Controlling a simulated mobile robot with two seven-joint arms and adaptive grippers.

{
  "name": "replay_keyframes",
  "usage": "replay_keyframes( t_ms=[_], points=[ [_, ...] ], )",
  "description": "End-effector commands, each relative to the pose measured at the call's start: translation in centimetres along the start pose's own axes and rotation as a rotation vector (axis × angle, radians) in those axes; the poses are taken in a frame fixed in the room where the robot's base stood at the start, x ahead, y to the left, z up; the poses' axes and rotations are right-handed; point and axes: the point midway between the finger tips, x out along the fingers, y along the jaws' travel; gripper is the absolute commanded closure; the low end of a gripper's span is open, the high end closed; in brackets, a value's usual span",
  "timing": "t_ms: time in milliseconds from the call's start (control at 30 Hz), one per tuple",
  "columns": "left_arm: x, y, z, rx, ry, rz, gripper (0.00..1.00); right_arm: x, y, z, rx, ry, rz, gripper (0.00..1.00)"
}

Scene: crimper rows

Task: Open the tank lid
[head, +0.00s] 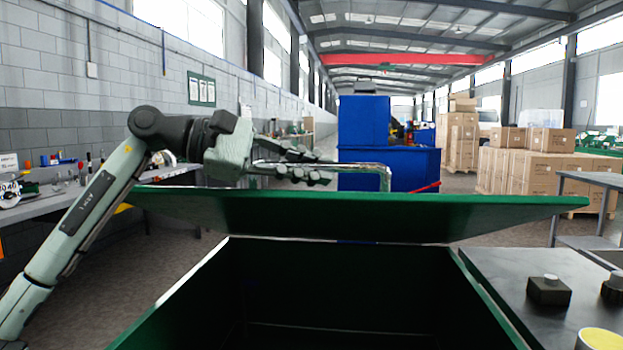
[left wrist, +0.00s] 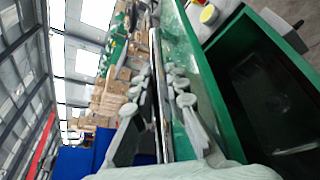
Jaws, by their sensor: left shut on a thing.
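The green tank lid (head: 360,215) is raised and tilted up at the back of the tank in the head view. The green tank (head: 190,290) stands open below it, and its dark inside shows. A shiny metal handle bar (head: 345,167) stands along the lid's upper side. My left gripper (head: 318,169) is shut on this handle near its left part. In the left wrist view the handle (left wrist: 157,85) runs between the two fingers (left wrist: 162,105), with the green lid (left wrist: 205,75) beside it. My right gripper is not in view.
A dark worktop (head: 530,275) to the right of the tank holds a black block (head: 548,291) and a yellow round thing (head: 600,339). A bench (head: 60,204) with tools stands at the left. A blue machine (head: 364,122) and stacked boxes (head: 535,168) stand farther back.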

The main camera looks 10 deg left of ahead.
Motion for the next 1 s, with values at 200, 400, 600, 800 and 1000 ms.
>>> replay_keyframes(
  t_ms=[200,400,600,800,1000],
  points=[
    [-0.4,4.8,0.5,-0.026,0.002,-0.002,1.00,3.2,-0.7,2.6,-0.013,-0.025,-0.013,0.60],
    [-0.4,7.8,0.6,-0.067,0.003,-0.021,1.00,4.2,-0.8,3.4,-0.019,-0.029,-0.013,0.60],
    [-0.5,9.6,0.9,-0.098,0.003,-0.036,1.00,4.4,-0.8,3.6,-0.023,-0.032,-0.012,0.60],
    [-0.5,10.4,1.0,-0.111,0.003,-0.043,1.00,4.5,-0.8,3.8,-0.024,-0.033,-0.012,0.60],
    [-0.5,10.5,1.1,-0.112,0.002,-0.045,1.00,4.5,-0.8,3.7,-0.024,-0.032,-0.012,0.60]
  ],
)
